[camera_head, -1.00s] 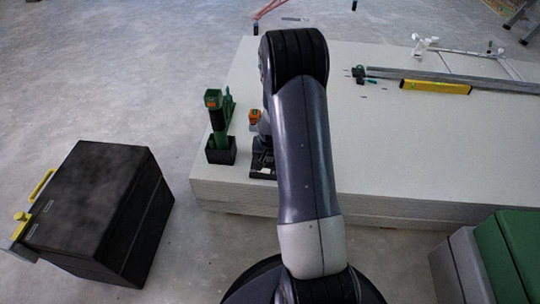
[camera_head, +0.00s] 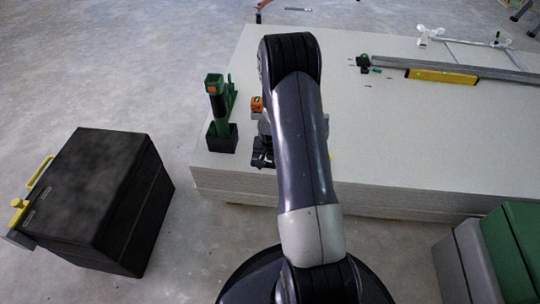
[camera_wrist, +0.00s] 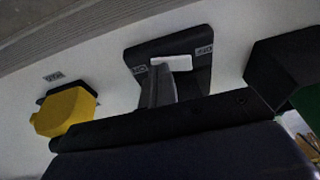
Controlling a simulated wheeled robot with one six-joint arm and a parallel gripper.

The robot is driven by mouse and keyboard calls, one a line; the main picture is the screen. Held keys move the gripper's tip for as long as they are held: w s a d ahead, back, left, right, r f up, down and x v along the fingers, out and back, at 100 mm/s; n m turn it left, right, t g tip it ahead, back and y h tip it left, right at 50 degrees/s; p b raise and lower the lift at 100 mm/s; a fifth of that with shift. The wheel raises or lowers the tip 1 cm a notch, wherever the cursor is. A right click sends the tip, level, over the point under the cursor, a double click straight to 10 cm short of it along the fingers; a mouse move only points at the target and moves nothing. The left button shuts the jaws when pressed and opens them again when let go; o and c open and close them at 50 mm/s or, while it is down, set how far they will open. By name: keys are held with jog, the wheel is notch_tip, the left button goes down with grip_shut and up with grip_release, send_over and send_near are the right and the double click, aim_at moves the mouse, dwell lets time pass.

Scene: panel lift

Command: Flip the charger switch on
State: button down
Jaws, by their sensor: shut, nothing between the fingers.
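In the wrist view, the charger switch is a white rocker (camera_wrist: 172,61) on a black plate (camera_wrist: 198,72) that lies on the pale board.
A green drill (camera_head: 217,110) stands in a black holder (camera_head: 222,140) left of the charger. An orange item (camera_head: 257,104) is behind it. A yellow level (camera_head: 442,77) lies at the back right of the board stack (camera_head: 430,140). A black case (camera_head: 95,190) stands on the floor.

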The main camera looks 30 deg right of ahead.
jog(key=shift+f, duration=0.1)
jog(key=shift+a, duration=0.15)
jog(key=shift+w+a+r, duration=0.35)
jog(key=shift+w+a, duration=0.05)
jog(key=shift+a, duration=0.1)
jog(key=r+p, duration=0.2)
jog(key=r, duration=0.1)
jog(key=r+p, duration=0.1)
jog(key=shift+s+d+r, duration=0.15)
jog(key=shift+d+r, duration=0.1)
jog(key=shift+r, duration=0.1)
jog(key=p+v, duration=0.2)
jog(key=v, duration=0.7)
